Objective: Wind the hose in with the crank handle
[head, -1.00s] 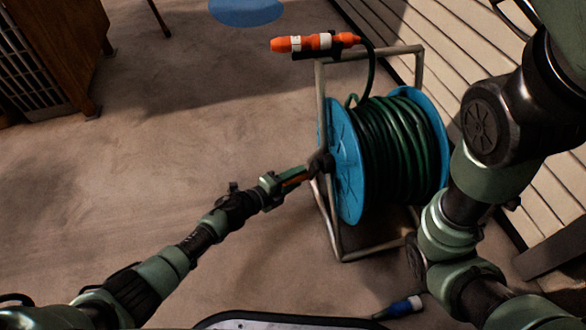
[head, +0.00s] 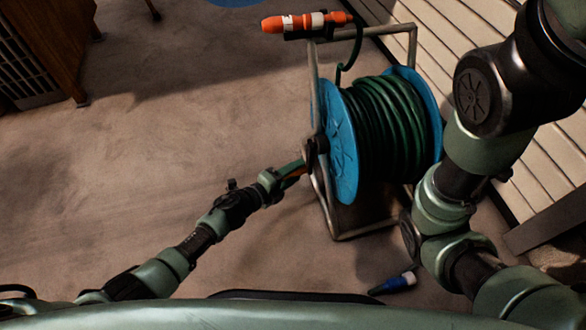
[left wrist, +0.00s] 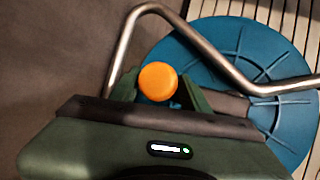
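The hose reel has a blue drum (head: 342,140) wound with dark green hose (head: 385,125), in a grey tube frame (head: 413,48). An orange nozzle (head: 300,22) rests at the top of the frame, with hose running from it to the drum. My left gripper (head: 300,167) is at the near-left side of the reel, by the hub. In the left wrist view the round orange end of the crank handle (left wrist: 158,81) sits between its two fingers, which close against it. The crank arm is mostly hidden.
A plank wall (head: 470,60) stands close behind the reel on the right. A wooden cabinet (head: 45,40) is at the upper left. The floor left of the reel is clear.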

